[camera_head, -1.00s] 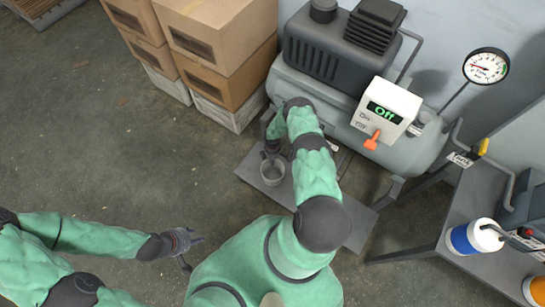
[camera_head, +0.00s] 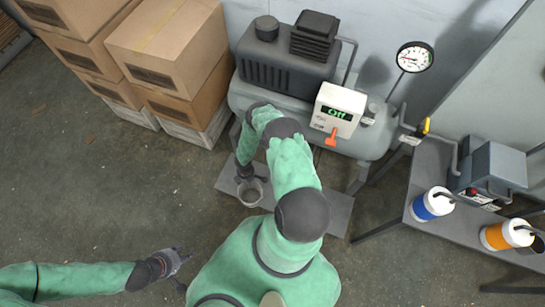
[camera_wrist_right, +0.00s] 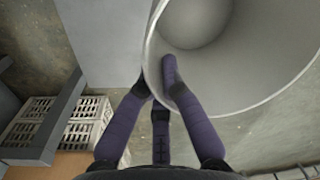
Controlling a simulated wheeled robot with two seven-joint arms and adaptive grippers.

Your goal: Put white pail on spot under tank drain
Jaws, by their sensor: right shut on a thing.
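The white pail (camera_head: 252,194), which looks grey in the shade, shows above the left part of a grey plate (camera_head: 336,213) in front of the tank (camera_head: 372,146). My right gripper (camera_head: 247,177) is shut on the pail's rim. In the right wrist view the pail (camera_wrist_right: 270,60) opens toward the camera, with one purple finger inside its wall and another outside. I cannot tell whether the pail touches the plate. The tank drain and the spot under it are hidden. My left gripper (camera_head: 181,268) is open and empty at the lower left, over the floor.
Stacked cardboard boxes (camera_head: 165,50) stand left of the tank. A control box (camera_head: 339,108) with an orange lever and a gauge (camera_head: 414,57) are on the tank. A table (camera_head: 405,210) at the right holds a blue-banded bottle (camera_head: 432,204) and an orange-banded one (camera_head: 508,235). Floor at left is clear.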

